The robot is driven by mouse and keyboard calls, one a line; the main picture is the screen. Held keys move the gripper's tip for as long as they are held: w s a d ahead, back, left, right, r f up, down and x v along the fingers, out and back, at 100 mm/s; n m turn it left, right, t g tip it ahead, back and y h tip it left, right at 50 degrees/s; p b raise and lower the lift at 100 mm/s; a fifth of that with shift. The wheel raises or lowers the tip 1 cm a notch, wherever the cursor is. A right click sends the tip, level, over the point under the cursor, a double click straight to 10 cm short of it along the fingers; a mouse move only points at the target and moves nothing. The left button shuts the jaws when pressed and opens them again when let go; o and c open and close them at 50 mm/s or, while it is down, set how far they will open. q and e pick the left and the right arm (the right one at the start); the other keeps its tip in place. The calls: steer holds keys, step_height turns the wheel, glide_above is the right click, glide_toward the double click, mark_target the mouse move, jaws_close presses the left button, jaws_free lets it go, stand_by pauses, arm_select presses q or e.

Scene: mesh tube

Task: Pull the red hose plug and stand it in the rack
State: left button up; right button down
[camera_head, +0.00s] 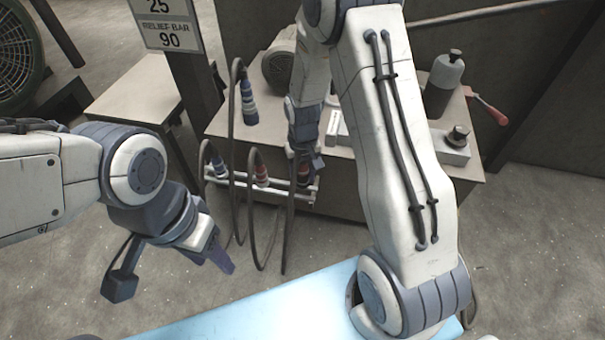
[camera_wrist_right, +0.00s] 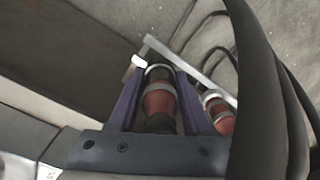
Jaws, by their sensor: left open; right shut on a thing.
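My right gripper (camera_head: 305,166) is shut on a red hose plug (camera_head: 305,178) at the right end of the white rail rack (camera_head: 235,182) on the bench front. In the right wrist view, its two purple fingers (camera_wrist_right: 159,75) flank the red body of this plug (camera_wrist_right: 158,100), whose pale collar lies by the white rail (camera_wrist_right: 190,68). A second red plug (camera_head: 262,173) sits in the rack to its left, also visible in the right wrist view (camera_wrist_right: 219,115). My left gripper (camera_head: 222,258) is open and empty, left of and in front of the rack.
A blue plug (camera_head: 218,166) sits at the rack's left end, and another blue plug (camera_head: 249,104) stands on the bench top. Dark hoses (camera_head: 252,225) hang in loops before the bench. A bottle (camera_head: 443,82) and a red-handled tool (camera_head: 486,106) are at right.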

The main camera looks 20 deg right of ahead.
steer(key=shift+p, duration=0.35)
stand_by(0.7)
steer(key=shift+f+b, duration=0.8)
steer(key=shift+f, duration=1)
stand_by(1.7)
steer(key=shift+c, duration=1.3)
jaws_free()
